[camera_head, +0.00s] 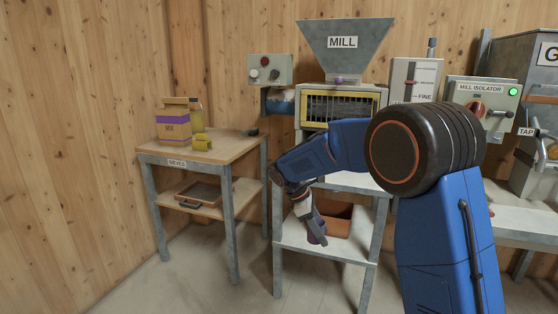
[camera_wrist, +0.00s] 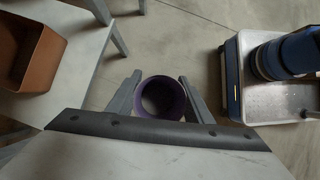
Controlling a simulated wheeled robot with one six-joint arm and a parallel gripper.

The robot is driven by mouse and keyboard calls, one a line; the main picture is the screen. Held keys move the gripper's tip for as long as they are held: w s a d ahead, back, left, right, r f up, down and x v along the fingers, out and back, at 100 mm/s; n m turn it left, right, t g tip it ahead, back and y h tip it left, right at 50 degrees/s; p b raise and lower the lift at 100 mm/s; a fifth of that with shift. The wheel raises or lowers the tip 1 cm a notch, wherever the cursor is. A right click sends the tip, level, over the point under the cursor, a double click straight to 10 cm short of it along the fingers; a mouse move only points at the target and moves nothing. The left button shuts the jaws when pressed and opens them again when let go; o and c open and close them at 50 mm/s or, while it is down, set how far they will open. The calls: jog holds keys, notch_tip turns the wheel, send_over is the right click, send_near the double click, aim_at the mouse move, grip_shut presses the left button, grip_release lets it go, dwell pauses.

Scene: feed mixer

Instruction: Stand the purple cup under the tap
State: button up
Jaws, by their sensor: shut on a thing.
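The purple cup (camera_head: 318,239) is in my gripper (camera_head: 313,226), low in front of the mill stand in the head view. In the wrist view the cup (camera_wrist: 147,104) sits between the two grey fingers of my gripper (camera_wrist: 161,92), its round open mouth towards the camera. The fingers are shut on it, one on each side. The cup looks empty. The tap (camera_head: 541,136), beside a TAP label, is at the far right of the head view, well away from the cup. The space below the tap is partly cut off by the frame.
The mill (camera_head: 343,45) stands above a shelf (camera_head: 345,248) with a brown tray (camera_head: 338,227). In the wrist view a brown bin (camera_wrist: 40,60) lies left; a pale surface with a dark edge (camera_wrist: 150,130) crosses below the cup. A SIEVES table (camera_head: 225,145) stands left.

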jog(key=w+d+f+m+g+y, duration=0.25)
jog(key=d+f+m, duration=0.25)
jog(key=f, duration=0.5)
jog(key=w+d+f+m+g+y, duration=0.1)
jog(key=w+d+f+m, duration=0.2)
jog(key=d+f+m, duration=0.45)
jog(key=w+d+f+m+g+y, duration=0.2)
jog(key=f+m, duration=0.2)
jog(key=f, duration=0.7)
jog(key=x, duration=1.1)
jog(key=shift+f, duration=0.2)
